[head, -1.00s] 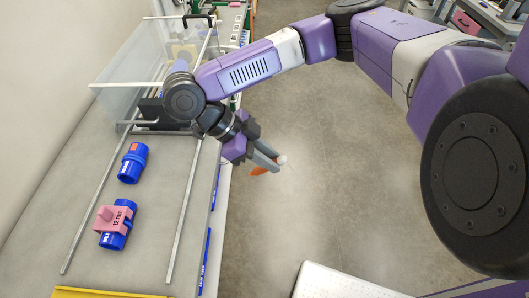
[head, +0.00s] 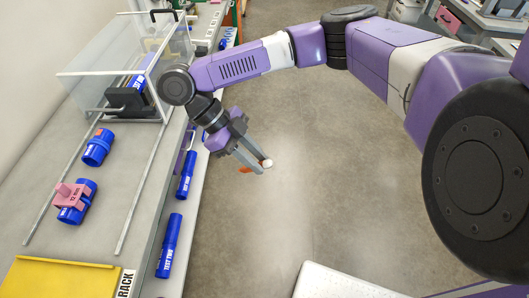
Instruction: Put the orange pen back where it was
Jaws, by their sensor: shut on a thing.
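My gripper (head: 257,164) hangs out over the floor to the right of the cart. Its grey fingers point down and to the right. They are shut on the orange pen (head: 245,170). Only a small orange piece of the pen shows at the lower left of the fingers; the rest is hidden by them. A small round white thing (head: 267,163) shows at the fingertips; I cannot tell whether it is part of the pen.
The cart top (head: 105,222) holds two rails, a blue fitting (head: 98,148), a blue fitting with a pink clamp (head: 72,204), a clear box (head: 95,95) and a yellow tray (head: 60,280). Blue tubes (head: 169,246) lie on a lower shelf. The floor (head: 330,190) is clear.

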